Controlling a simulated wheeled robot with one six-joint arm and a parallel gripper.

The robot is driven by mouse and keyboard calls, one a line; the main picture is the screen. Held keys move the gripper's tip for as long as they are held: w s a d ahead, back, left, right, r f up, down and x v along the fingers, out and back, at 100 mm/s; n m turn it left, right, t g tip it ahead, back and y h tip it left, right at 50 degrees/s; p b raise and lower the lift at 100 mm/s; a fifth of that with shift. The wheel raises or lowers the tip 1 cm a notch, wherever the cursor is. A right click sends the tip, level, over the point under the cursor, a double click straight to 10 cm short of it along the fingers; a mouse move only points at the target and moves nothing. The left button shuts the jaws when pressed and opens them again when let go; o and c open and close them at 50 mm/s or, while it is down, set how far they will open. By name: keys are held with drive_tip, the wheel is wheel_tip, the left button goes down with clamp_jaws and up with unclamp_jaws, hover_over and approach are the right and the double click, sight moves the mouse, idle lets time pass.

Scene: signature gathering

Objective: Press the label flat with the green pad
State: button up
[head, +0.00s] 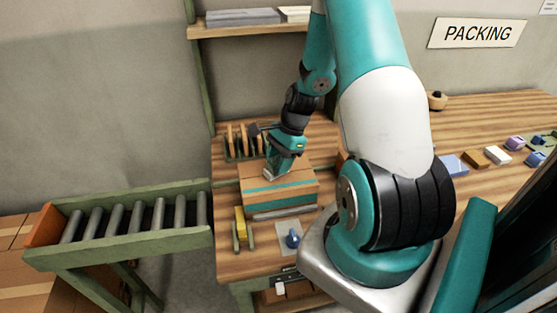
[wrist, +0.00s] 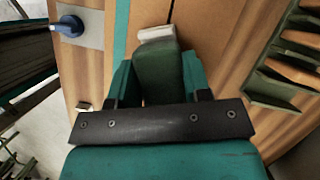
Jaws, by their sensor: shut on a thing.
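My gripper (wrist: 157,72) is shut on the green pad (wrist: 160,80), a dark green block between its two teal fingers. In the head view my gripper (head: 279,170) points down over the left part of the top of a cardboard box (head: 300,184) with a teal stripe. A pale piece (wrist: 157,34) shows at the pad's far end, and also under the gripper in the head view (head: 270,174). I cannot tell whether it is the label or the pad's own face. Contact with the box top is hidden.
The box stands on a wooden bench (head: 232,203). A rack with upright dividers (head: 243,140) is behind it. A yellow item (head: 240,222) and a blue-knobbed plate (head: 293,238) lie in front. A roller conveyor (head: 130,222) is at left, and small boxes (head: 475,157) are at right.

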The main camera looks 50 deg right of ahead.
drive_tip(key=shift+f, duration=0.65)
idle(1.5)
wheel_tip(320, 180, up, 7)
drive_tip(key=p, duration=0.6)
drive_tip(key=shift+r, duration=0.15)
idle(0.5)
